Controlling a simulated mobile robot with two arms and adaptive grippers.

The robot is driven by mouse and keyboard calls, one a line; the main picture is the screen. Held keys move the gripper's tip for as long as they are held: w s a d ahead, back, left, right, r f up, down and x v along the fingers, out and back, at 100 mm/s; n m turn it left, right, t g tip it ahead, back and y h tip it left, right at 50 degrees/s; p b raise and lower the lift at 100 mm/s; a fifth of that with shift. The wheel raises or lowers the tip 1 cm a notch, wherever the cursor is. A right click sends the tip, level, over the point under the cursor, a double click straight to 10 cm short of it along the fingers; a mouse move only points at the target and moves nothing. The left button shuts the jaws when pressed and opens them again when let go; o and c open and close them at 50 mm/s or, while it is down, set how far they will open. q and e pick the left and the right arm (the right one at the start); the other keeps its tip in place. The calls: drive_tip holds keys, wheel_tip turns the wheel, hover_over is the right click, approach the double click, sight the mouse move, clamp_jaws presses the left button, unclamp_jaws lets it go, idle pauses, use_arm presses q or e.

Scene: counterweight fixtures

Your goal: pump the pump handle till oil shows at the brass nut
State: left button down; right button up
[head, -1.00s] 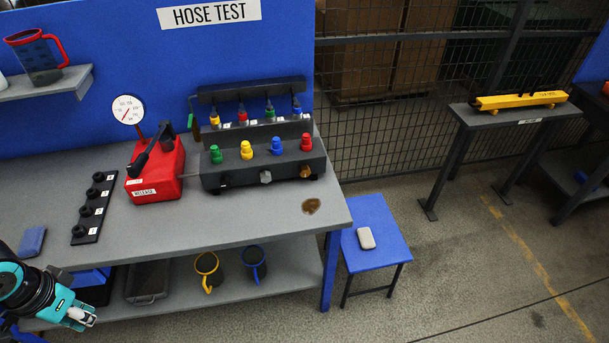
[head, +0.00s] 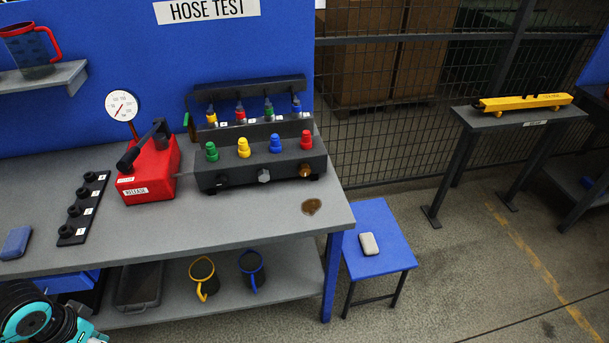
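The red pump (head: 150,177) stands on the bench, with its black pump handle (head: 138,150) slanting up to the right above it. A round white gauge (head: 122,105) stands behind it. The brass nut (head: 305,170) is on the right of the black manifold block's (head: 225,180) front face, beside a grey nut (head: 264,176). Any fresh oil at the brass nut is too small to tell. My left arm shows at the bottom left, below the bench top and away from the pump; its gripper (head: 94,336) is mostly cut off by the frame. My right gripper is not in view.
A brown stain (head: 312,206) lies on the bench near its right corner. A black strip of numbered posts (head: 84,207) and a blue pad (head: 16,242) lie left of the pump. The bench front is mostly clear.

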use_arm(q)
drive_tip(key=shift+f, duration=0.35)
wheel_tip(320, 180, up, 20)
drive_tip(key=p, duration=0.9)
drive_tip(key=shift+p, duration=0.4)
